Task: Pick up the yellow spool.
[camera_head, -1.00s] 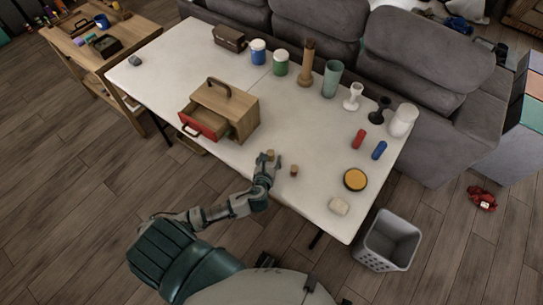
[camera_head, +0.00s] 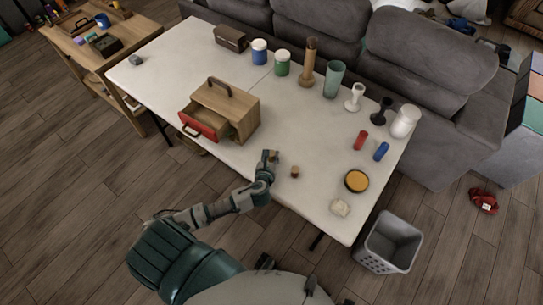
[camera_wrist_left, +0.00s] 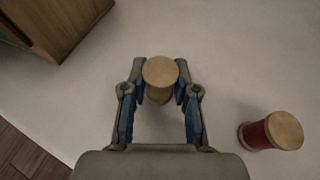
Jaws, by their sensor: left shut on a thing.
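A spool with a pale wooden end (camera_wrist_left: 160,72) sits upright between the fingertips of my left gripper (camera_wrist_left: 160,92), which is shut on it. Its thread is mostly hidden by the top end and the fingers, so I cannot clearly see whether it is yellow. In the head view my left gripper (camera_head: 270,157) is over the near edge of the white table, with the spool small at its tip. I cannot tell whether the spool is clear of the tabletop. My right gripper is not in view.
A wooden box with an open red drawer (camera_head: 225,110) stands to the left.

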